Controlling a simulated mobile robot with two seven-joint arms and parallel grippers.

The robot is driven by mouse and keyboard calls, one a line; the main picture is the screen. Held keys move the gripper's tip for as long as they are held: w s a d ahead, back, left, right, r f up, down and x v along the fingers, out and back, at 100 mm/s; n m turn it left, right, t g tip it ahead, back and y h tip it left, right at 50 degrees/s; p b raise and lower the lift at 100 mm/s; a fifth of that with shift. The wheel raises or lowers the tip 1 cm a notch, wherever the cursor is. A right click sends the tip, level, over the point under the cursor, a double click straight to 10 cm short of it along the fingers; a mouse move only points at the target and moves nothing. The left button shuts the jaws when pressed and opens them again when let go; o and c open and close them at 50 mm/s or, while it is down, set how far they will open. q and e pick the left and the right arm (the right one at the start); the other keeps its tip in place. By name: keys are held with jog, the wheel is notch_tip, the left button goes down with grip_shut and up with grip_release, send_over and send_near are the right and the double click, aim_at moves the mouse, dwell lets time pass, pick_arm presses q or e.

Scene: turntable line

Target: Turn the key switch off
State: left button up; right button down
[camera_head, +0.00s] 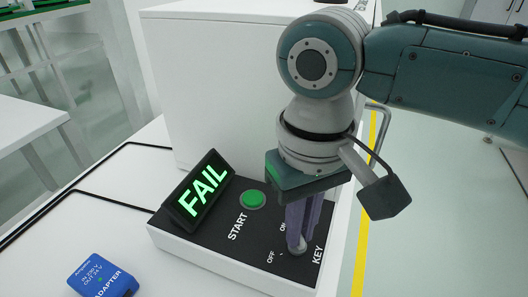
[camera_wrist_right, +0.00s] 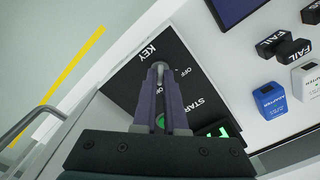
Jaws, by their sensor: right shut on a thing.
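The key switch (camera_head: 298,249) is a small silver knob on the black top of the control box, between the "OFF" and "ON" marks and above the word "KEY". My right gripper (camera_head: 297,236) points down at it with both purple fingers shut on the key. In the right wrist view the silver key (camera_wrist_right: 159,67) shows between the fingertips (camera_wrist_right: 160,76). The fingers hide part of the switch and the "ON" mark, so which mark the key points to is unclear. My left gripper is in neither view.
A green START button (camera_head: 253,199) and a tilted display (camera_head: 199,190) reading "FAIL" sit beside the switch. A white cabinet (camera_head: 210,80) stands behind. A blue adapter (camera_head: 103,277) lies on the white table. Black FAIL blocks (camera_wrist_right: 270,42) show in the wrist view.

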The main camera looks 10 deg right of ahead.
dwell(0.3)
jog(key=shift+r+n+p, duration=0.15)
jog(key=shift+n+p, duration=0.45)
jog(key=shift+p, duration=0.05)
jog(key=shift+n+p, duration=0.9)
jog(key=shift+n, duration=0.3)
jog(key=n+p, duration=0.2)
jog(key=n, duration=0.7)
jog(key=shift+p, duration=0.4)
jog(key=n, duration=0.4)
jog(key=shift+n, duration=0.3)
